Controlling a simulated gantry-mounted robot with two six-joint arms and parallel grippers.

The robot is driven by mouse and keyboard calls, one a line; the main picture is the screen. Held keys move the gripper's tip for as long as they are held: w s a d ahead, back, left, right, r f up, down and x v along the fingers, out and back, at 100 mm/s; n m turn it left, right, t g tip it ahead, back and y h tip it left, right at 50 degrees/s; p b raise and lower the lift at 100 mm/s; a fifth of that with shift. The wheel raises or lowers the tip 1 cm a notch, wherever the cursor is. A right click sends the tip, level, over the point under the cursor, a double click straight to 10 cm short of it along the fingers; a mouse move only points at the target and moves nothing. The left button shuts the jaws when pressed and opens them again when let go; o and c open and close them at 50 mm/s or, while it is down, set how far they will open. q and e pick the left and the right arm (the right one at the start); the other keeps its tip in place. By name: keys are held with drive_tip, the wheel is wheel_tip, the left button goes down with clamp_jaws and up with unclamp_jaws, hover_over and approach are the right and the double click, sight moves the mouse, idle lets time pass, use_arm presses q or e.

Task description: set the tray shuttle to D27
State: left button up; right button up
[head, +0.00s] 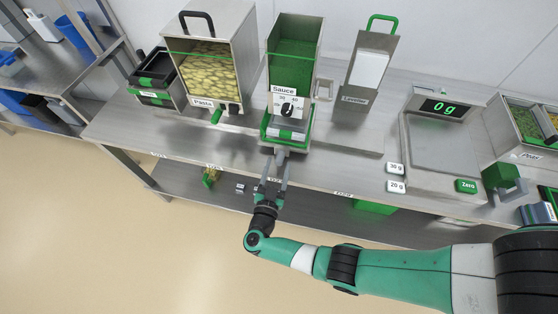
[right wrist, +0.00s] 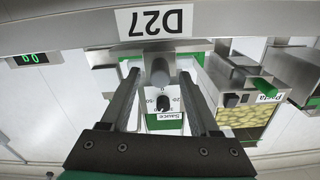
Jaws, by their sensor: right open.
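The green tray shuttle (head: 285,130) sits on the bench in front of the Sauce dispenser (head: 294,60). A grey rounded knob (right wrist: 160,72) shows near the fingertips in the right wrist view; I cannot tell whether it is between them or just beyond. My right gripper (head: 277,158) is open at the bench's front edge, its fingers pointing at the shuttle. The D27 label (right wrist: 153,20) shows upside down on the bench edge in the right wrist view. In the head view the gripper partly covers the label there. My left gripper is not in view.
The Pasta dispenser (head: 207,65) with black trays (head: 155,78) stands to the left. A lower shelf runs beneath the bench. The floor in front is clear.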

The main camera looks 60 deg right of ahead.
drive_tip(key=v, duration=0.9)
